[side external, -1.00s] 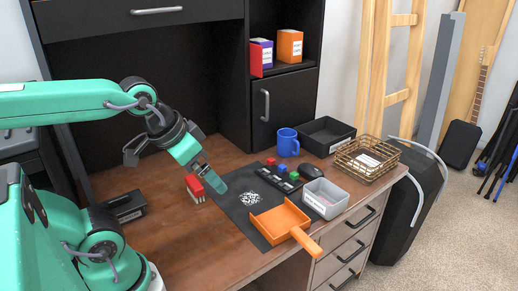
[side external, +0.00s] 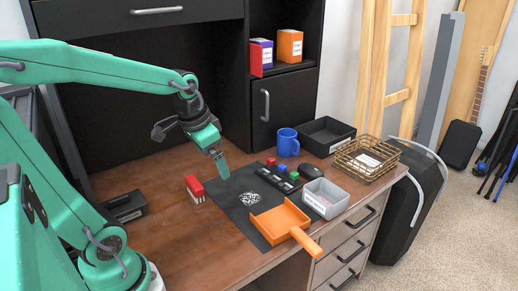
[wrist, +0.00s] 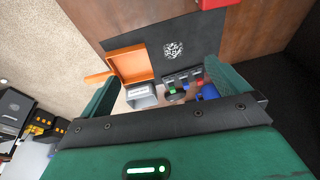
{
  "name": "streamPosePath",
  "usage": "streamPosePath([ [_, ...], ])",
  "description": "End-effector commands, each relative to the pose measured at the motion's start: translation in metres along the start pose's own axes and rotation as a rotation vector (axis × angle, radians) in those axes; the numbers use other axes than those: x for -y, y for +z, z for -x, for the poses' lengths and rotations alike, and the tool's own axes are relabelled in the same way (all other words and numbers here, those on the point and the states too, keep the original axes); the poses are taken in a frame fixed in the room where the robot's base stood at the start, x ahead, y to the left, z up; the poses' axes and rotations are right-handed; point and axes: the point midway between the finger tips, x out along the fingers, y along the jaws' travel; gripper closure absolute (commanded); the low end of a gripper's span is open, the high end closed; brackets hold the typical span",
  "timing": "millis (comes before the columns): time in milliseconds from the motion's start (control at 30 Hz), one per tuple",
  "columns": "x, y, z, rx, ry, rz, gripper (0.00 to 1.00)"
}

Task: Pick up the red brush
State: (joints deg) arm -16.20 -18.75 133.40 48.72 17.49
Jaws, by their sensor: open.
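The red brush (side external: 195,188) stands on the wooden desk, just left of the dark mat (side external: 234,210), with pale bristles under its red top. Its red part also shows, cut off, at the top edge of the wrist view (wrist: 217,3). My gripper (side external: 221,170) points down above the desk, up and to the right of the brush in the side view and apart from it. In the wrist view my gripper (wrist: 162,88) has its two fingers spread wide, with nothing held between them.
An orange dustpan (side external: 281,222) lies on the mat's front, its handle over the desk edge. A grey bin (side external: 325,198), small coloured blocks (side external: 281,170), a blue mug (side external: 288,142), a black tray (side external: 326,136) and a wire basket (side external: 366,158) stand right. Desk left of the brush is mostly clear.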

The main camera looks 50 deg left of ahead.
Motion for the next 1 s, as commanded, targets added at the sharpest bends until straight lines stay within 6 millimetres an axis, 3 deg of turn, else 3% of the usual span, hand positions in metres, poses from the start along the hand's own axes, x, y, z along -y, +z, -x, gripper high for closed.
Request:
streamPosePath([
  [300,0.059,-0.004,-0.050,0.125,0.011,-0.011,0.00],
  [600,0.115,0.011,-0.102,0.223,0.052,-0.022,0.00],
  [800,0.141,0.025,-0.128,0.262,0.080,-0.028,0.00],
  [1000,0.150,0.031,-0.138,0.275,0.092,-0.032,0.00],
])
